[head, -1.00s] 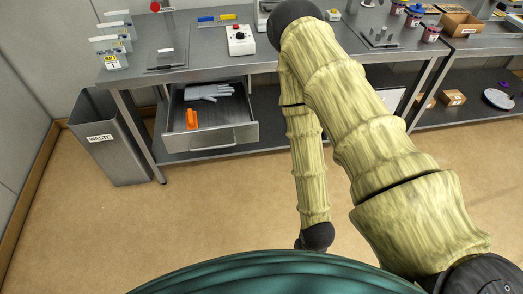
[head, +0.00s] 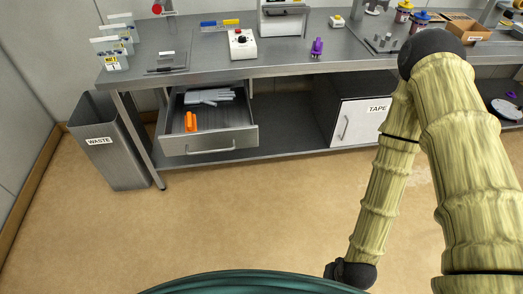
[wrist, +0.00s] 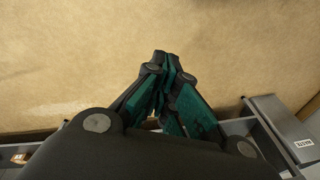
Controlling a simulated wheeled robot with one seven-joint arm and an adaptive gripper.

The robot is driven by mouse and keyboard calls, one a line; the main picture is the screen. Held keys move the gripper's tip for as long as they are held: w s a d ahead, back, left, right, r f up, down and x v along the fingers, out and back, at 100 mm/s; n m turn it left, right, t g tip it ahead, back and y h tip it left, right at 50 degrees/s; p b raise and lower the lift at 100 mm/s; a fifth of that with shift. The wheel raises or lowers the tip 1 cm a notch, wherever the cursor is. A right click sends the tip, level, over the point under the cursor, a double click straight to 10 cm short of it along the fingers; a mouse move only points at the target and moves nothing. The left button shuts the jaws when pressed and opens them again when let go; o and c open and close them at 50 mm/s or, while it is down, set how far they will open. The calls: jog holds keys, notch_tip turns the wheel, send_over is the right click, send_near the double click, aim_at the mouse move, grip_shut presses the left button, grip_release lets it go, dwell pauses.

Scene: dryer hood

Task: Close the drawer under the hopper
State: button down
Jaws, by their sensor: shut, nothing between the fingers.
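The drawer (head: 240,138) hangs under the left part of the metal bench and is pulled out. Its bar handle (head: 210,151) is on the front panel, facing me. A grey glove (head: 209,96) and an orange object (head: 191,121) lie inside. I cannot tell for sure which bench-top item is the hopper. My gripper (wrist: 163,56) is shut and empty in the wrist view, over bare floor. In the head view my forearm reaches down on the right, well apart from the drawer, and the fingers are hidden.
A grey waste bin (head: 112,155) stands left of the drawer beside the bench leg. A white cabinet marked TAPE (head: 355,122) sits on the lower shelf to the right. A white control box (head: 243,45) is on the bench above. The floor (head: 240,215) before the drawer is clear.

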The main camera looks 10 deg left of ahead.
jog(key=w+a+f+m+t+y+b, duration=0.2)
jog(key=w+a+f+t+b, duration=0.2)
jog(key=w+a+b, duration=0.5)
jog(key=m+t+y+b, duration=0.2)
jog(key=m+t+b, duration=0.95)
jog(key=b, duration=1.05)
send_near(251, 139)
jog(key=b+x, duration=0.2)
jog(key=x, duration=0.5)
jog(key=shift+w, duration=0.1)
